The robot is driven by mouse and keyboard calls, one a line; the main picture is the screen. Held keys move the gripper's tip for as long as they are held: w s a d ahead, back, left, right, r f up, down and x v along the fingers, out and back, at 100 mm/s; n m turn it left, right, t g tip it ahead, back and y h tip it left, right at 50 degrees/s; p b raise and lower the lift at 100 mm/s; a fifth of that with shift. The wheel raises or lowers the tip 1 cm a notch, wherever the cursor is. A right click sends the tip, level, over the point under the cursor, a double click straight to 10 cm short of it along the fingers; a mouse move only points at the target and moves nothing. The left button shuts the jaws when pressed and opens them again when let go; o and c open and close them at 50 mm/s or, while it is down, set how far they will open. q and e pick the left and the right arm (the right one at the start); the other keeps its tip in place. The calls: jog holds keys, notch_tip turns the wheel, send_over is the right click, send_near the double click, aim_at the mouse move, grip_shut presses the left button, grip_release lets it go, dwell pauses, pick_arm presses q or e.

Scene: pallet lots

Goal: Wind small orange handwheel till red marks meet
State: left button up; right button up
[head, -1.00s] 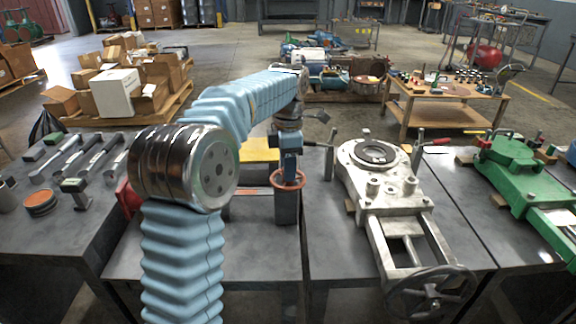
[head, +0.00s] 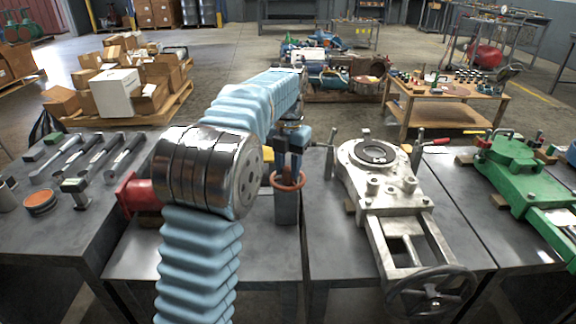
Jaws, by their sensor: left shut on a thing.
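The small orange handwheel (head: 289,187) sits level on top of a grey block (head: 287,211) on the middle bench. My left gripper (head: 289,172) reaches down from above and is shut on the handwheel; its fingers are small and partly hidden. My left arm, in a pale blue sleeve, fills the centre-left of the view. No red marks can be made out at this size. My right gripper is not in view.
A pale metal gate valve (head: 381,195) with a large dark handwheel (head: 431,293) lies just right. A red flanged part (head: 138,194) stands behind my left elbow. Hand tools (head: 83,160) lie on the left bench. A green valve (head: 525,180) is far right.

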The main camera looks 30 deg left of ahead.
pick_arm(q)
jog(key=shift+n, duration=1.2)
jog(key=o, duration=1.1)
jog(key=shift+c, duration=0.2)
